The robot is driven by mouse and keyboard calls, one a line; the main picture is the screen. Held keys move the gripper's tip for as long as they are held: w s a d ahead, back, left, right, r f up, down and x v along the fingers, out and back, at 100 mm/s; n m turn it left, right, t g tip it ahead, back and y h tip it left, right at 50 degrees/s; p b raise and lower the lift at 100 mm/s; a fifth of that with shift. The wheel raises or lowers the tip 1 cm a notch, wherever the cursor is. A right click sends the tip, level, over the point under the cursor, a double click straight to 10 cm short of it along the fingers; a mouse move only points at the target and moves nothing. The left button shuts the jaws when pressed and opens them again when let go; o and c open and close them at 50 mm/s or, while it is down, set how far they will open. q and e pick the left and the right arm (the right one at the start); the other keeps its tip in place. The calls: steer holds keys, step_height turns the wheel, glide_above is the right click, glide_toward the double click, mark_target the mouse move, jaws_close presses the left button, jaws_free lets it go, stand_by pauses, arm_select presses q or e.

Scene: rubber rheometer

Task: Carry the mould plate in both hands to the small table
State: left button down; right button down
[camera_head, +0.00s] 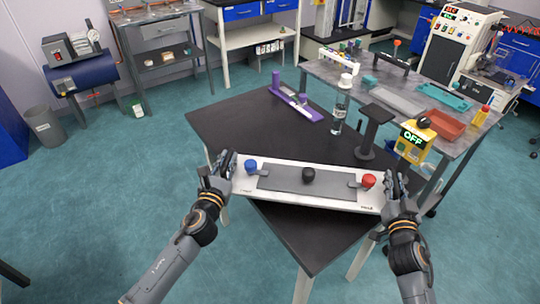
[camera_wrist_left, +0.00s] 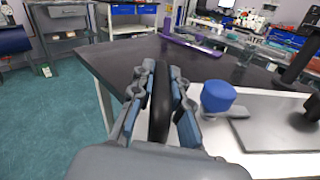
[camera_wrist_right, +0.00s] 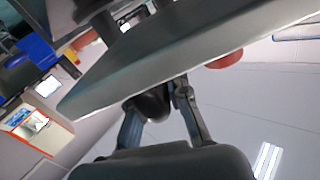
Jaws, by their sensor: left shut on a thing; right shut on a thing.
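The mould plate (camera_head: 285,197) is a long pale plate with a grey middle section, a blue knob (camera_head: 252,165) at left, a black knob (camera_head: 308,174) in the middle and a red knob (camera_head: 369,180) at right. It lies roughly level at the near edge of the black-topped small table (camera_head: 240,120); whether it touches the top I cannot tell. My left gripper (camera_head: 226,164) is shut on its left end, around a dark handle (camera_wrist_left: 160,100) in the left wrist view. My right gripper (camera_head: 393,186) is shut on its right end; the right wrist view shows the plate's side (camera_wrist_right: 170,55).
On the table stand a purple-based device (camera_head: 295,103), a clear bottle (camera_head: 338,115) and a black stand (camera_head: 372,130), beyond the plate. A grey workbench (camera_head: 400,90) with a red tray (camera_head: 447,125) and a yellow OFF box (camera_head: 415,143) adjoins at right. The table's left part is clear.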

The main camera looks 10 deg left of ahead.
arm_select(q)
steer(key=shift+w+d+r, duration=0.1)
steer(key=shift+r, duration=0.1)
arm_select(e)
steer(key=shift+r, duration=0.25)
arm_select(q)
steer(key=shift+f, duration=0.2)
arm_select(e)
steer(key=shift+f, duration=0.2)
